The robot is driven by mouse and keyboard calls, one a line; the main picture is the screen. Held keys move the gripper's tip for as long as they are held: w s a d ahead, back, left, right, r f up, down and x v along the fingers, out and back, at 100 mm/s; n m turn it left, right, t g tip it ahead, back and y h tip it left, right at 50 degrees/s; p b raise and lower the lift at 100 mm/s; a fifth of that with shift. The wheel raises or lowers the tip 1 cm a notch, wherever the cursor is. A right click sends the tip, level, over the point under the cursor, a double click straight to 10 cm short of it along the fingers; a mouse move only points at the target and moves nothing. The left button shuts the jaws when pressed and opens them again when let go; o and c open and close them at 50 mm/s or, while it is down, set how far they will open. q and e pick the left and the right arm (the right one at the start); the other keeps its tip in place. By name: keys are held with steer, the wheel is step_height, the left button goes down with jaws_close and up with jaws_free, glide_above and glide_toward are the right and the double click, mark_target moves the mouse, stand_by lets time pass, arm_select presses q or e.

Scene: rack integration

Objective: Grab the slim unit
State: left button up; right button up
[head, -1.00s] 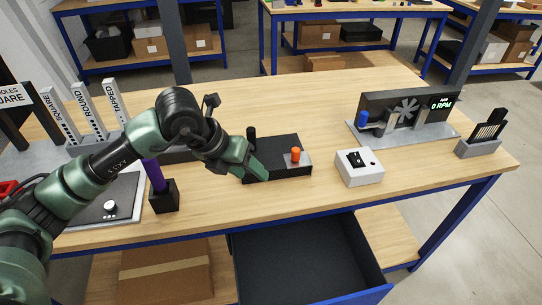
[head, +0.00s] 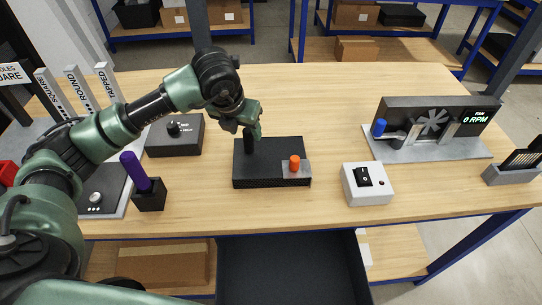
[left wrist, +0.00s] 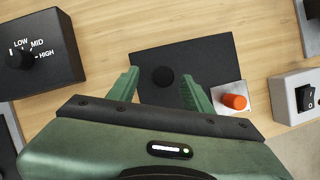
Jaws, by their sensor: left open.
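No object is labelled as the slim unit, and I cannot tell which thing it is. A flat black box (head: 270,176) lies on the table, with an upright black post (head: 248,142) at its back left and an orange knob (head: 295,162) on a light plate at its right. My left gripper (head: 254,130) is open just above the post, pointing down. In the left wrist view, the post's round top (left wrist: 163,77) shows between the two spread fingers of my left gripper (left wrist: 160,90), apart from both. My right gripper is not in view.
A dial box (head: 175,138) and a purple handle in a black holder (head: 140,175) stand left. A white switch box (head: 366,184) and a fan rig (head: 432,135) stand right. An open drawer (head: 290,270) is below the front edge. The table's back middle is clear.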

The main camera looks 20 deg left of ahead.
mark_target(270, 151)
arm_select(q)
steer(key=shift+p+x, duration=0.8)
steer(key=shift+x, duration=0.3)
steer(key=x, duration=0.3)
steer(key=shift+w+d+r, duration=0.15)
steer(key=shift+w, duration=0.1)
steer(key=c, duration=0.9)
jaws_close()
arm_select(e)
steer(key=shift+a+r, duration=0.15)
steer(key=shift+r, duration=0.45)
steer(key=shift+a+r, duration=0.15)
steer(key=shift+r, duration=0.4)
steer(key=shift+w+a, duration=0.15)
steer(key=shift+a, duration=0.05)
arm_select(q)
steer(key=shift+w+r, duration=0.1)
steer(key=shift+r, duration=0.05)
